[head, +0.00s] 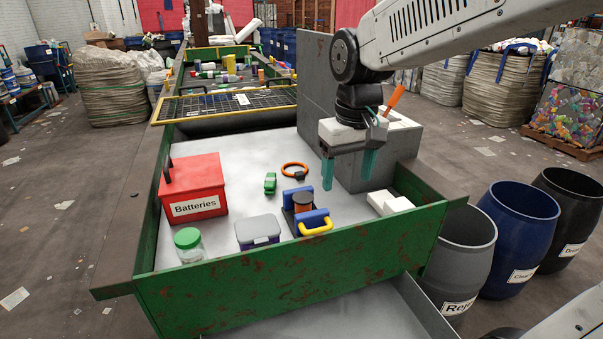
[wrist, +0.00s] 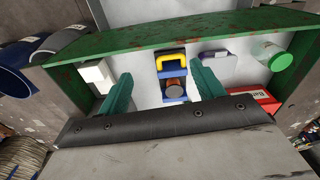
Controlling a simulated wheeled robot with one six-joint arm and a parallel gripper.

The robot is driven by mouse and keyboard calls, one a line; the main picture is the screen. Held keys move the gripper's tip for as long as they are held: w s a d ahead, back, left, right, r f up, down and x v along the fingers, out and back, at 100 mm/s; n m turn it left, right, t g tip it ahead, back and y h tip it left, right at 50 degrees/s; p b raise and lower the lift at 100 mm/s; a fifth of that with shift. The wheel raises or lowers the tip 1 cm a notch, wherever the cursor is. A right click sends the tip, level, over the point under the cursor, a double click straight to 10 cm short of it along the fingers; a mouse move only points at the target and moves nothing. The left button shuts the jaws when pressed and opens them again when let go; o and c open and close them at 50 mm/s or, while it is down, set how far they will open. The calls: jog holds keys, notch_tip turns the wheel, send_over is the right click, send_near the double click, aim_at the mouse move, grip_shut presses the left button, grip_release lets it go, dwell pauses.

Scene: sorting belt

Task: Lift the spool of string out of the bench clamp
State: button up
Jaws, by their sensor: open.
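The bench clamp (head: 313,219) is blue with a yellow handle and stands on the grey sorting surface near the green front wall. The spool of string (head: 303,203), dark on top with a reddish-brown side, sits upright between the clamp's blue jaws. In the wrist view the spool (wrist: 174,88) shows between my fingertips' directions, with the clamp's yellow handle (wrist: 171,57) beyond it. My gripper (head: 347,176) is open and empty, with teal fingers pointing down. It is above and to the right of the clamp in the head view, apart from it.
A red Batteries box (head: 194,188), a lidded grey container (head: 258,232), a green-lidded jar (head: 188,244), a green object (head: 270,183) and an orange ring (head: 294,169) lie left of or behind the clamp. White blocks (head: 389,202) lie right. A grey block (head: 345,130) stands behind my gripper.

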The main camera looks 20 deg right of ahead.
jog(key=w+a+f, duration=0.1)
jog(key=w+f, duration=0.2)
jog(key=w, duration=0.3)
jog(key=w+f, duration=0.3)
jog(key=w, duration=0.3)
send_over(304, 198)
jog(key=shift+n+g, duration=0.3)
jog(key=shift+n, duration=0.1)
jog(key=f, duration=0.5)
jog(key=shift+w, duration=0.25)
jog(key=shift+w+f, duration=0.15)
jog(key=shift+f, duration=0.1)
notch_tip(304, 198, down, 7)
jog(key=shift+f, duration=0.15)
jog(key=c, duration=0.8)
jog(key=shift+s+r, duration=0.25)
jog(key=shift+s, duration=0.25)
jog(key=shift+r, duration=0.1)
